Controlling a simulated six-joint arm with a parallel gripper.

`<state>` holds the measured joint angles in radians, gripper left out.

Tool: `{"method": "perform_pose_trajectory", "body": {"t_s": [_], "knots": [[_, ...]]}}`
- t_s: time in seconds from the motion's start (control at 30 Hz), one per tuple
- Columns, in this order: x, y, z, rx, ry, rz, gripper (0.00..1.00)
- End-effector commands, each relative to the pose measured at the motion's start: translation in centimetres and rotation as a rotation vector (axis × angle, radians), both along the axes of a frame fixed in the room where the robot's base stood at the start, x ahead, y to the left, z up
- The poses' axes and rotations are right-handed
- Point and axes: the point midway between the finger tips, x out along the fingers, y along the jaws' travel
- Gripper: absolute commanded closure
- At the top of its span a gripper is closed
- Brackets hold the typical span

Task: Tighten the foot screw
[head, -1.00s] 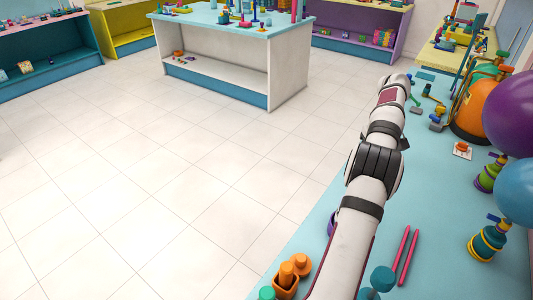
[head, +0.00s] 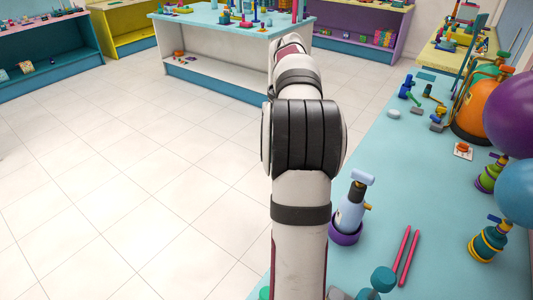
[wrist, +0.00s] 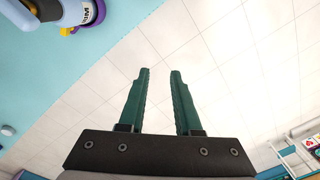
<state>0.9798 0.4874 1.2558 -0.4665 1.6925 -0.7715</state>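A pale blue-white bottle (head: 351,212) with a blue handle stands upright in a purple foot ring (head: 346,235) on the turquoise bench, just right of my arm. The wrist view shows part of the bottle (wrist: 74,13), with the purple ring (wrist: 98,13) around its lower end and a small yellow part beside it. I cannot make out which part is the foot screw. My gripper (wrist: 160,72) has its two green fingers apart with nothing between them. It hangs over the floor side of the bench edge, apart from the bottle. The head view hides it behind my arm.
Purple and blue balloons (head: 513,112) float at the right beside an orange tank (head: 474,117). Small yellow-ringed bottles (head: 487,240), two pink sticks (head: 403,253) and a teal dumbbell-like piece (head: 381,279) are on the bench (head: 420,205). The bench middle is mostly clear.

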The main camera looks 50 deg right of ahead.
Motion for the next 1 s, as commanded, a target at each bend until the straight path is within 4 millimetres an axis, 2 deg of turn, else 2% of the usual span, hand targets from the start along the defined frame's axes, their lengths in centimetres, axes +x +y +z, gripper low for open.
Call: {"method": "perform_pose_trajectory", "body": {"t_s": [0.1, 0.2, 0.5, 0.6, 0.73, 0.77, 0.83, 0.87, 0.9, 0.97, 1.0], "knots": [[0.8, 2.0, 0.4, 0.004, -0.003, 0.012, 0.68], [1.2, 2.9, 0.6, 0.006, -0.004, 0.018, 0.68], [1.3, 3.3, 0.6, 0.007, -0.004, 0.018, 0.68], [1.3, 3.3, 0.6, 0.007, -0.004, 0.018, 0.51], [1.1, 2.7, 0.6, -0.014, 0.001, 0.021, 0.5], [0.9, 1.6, 0.5, -0.049, 0.01, 0.025, 0.5], [-0.4, -3.6, 0.7, -0.229, 0.054, 0.052, 0.5], [-1.1, -7.1, 1.3, -0.352, 0.082, 0.074, 0.5], [-2.1, -12.4, 2.9, -0.548, 0.127, 0.124, 0.5], [-2.8, -20.2, 6.9, -0.866, 0.194, 0.243, 0.5], [-2.5, -24.1, 10.1, -1.062, 0.231, 0.351, 0.5]]}}
